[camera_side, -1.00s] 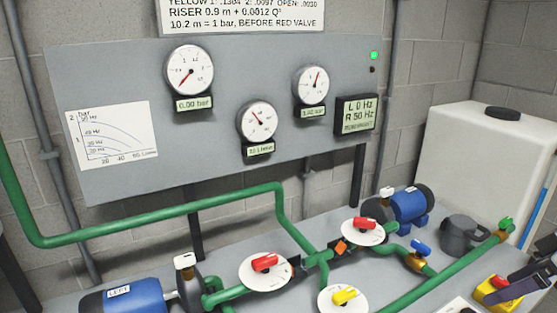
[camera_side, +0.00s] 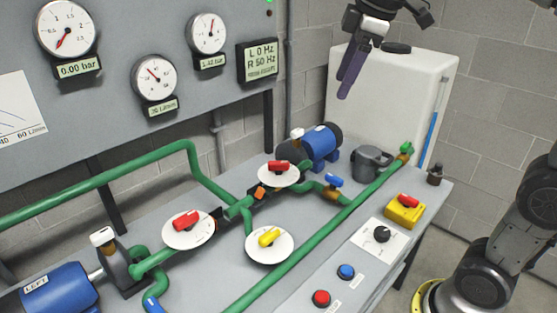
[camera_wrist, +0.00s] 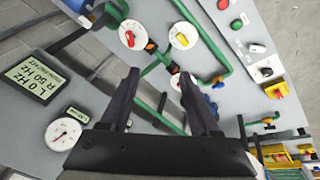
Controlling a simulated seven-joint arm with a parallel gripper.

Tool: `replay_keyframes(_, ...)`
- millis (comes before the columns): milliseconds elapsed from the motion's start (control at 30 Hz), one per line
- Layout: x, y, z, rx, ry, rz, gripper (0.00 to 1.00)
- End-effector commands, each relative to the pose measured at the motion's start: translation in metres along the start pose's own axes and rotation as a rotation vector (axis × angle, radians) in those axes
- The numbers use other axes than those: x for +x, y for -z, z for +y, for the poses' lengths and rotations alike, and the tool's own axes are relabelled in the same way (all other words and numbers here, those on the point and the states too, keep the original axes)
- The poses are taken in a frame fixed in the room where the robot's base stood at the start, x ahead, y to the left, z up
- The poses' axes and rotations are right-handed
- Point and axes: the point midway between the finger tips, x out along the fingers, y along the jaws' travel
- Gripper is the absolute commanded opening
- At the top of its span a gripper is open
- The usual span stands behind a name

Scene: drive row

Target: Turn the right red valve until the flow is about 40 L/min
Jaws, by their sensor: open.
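In the side view, the right red valve (camera_side: 279,166) is a red handle on a round white dial, on the green pipework in front of the blue right pump. The flow gauge (camera_side: 154,78) is the middle gauge on the panel; its needle points up and left, and its small L/min digits are too blurred to read surely. My gripper (camera_side: 349,80) is open and empty, high above the bench before the white tank, well apart from the valve. In the wrist view, my open fingers (camera_wrist: 160,76) point toward the pipework, with nothing between them.
The left red valve (camera_side: 186,220) and the yellow valve (camera_side: 269,237) stand close by. A blue-handled valve (camera_side: 333,181) is to the right. The display (camera_side: 258,60) reads L 0 Hz, R 50 Hz. A yellow switch box (camera_side: 404,210) and push buttons (camera_side: 346,271) sit at the right front.

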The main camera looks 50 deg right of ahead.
Motion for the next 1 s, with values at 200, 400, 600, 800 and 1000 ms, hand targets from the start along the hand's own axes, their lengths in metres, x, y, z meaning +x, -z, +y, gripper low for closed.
replay_keyframes(200, 0.033, 0.048, 0.058, -0.095, 0.048, -0.059, 0.62)
replay_keyframes(400, 0.085, 0.078, 0.103, -0.151, 0.099, -0.110, 0.62)
replay_keyframes(600, 0.158, 0.093, 0.138, -0.155, 0.154, -0.161, 0.62)
replay_keyframes(800, 0.228, 0.090, 0.154, -0.134, 0.207, -0.210, 0.62)
replay_keyframes(1000, 0.260, 0.080, 0.152, -0.123, 0.249, -0.246, 0.62)
